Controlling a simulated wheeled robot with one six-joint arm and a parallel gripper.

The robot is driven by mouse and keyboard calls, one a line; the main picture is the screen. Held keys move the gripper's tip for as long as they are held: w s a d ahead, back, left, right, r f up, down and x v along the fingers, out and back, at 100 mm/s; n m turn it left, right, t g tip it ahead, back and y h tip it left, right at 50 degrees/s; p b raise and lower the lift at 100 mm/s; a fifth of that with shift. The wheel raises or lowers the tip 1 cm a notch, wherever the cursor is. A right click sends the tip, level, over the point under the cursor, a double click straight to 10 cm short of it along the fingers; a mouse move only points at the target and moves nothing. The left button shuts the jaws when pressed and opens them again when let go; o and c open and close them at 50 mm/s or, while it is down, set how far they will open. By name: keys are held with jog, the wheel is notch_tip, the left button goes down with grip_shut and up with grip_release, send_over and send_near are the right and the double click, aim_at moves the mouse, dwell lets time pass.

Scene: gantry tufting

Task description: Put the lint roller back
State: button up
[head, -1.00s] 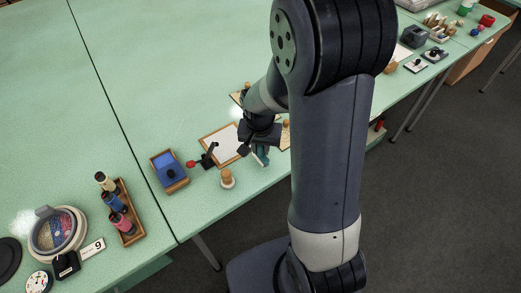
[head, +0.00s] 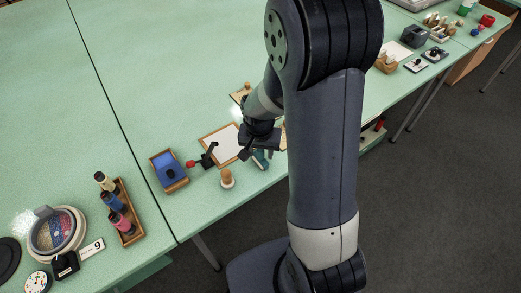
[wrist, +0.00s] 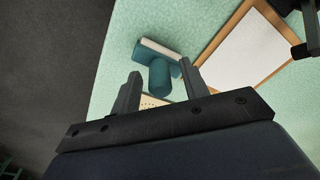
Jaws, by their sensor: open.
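A teal item with a pale strip along one side, which looks like the lint roller (wrist: 157,64), lies on the green table ahead of my gripper in the wrist view. It also shows in the head view (head: 261,159), partly hidden by my gripper. My gripper (wrist: 160,84) is open. Its two fingers stand either side of the item's near, rounded part in the picture. I cannot tell whether they touch it. My gripper (head: 248,153) is low over the table's front edge in the head view.
A wood-framed white board (head: 222,143) lies beside the gripper, with a red-tipped black clamp (head: 204,158) at its edge. A pale dotted piece (wrist: 150,101) shows below the fingers.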

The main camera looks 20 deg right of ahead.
aim_at(260, 162)
jog(key=shift+r, duration=0.55)
notch_tip(260, 162, up, 11)
jog(key=s, duration=0.1)
jog(key=shift+s+a+p, duration=0.15)
jog(key=shift+a+p, duration=0.15)
jog(key=shift+a, duration=0.05)
jog(key=shift+c, duration=0.4)
dwell(0.6)
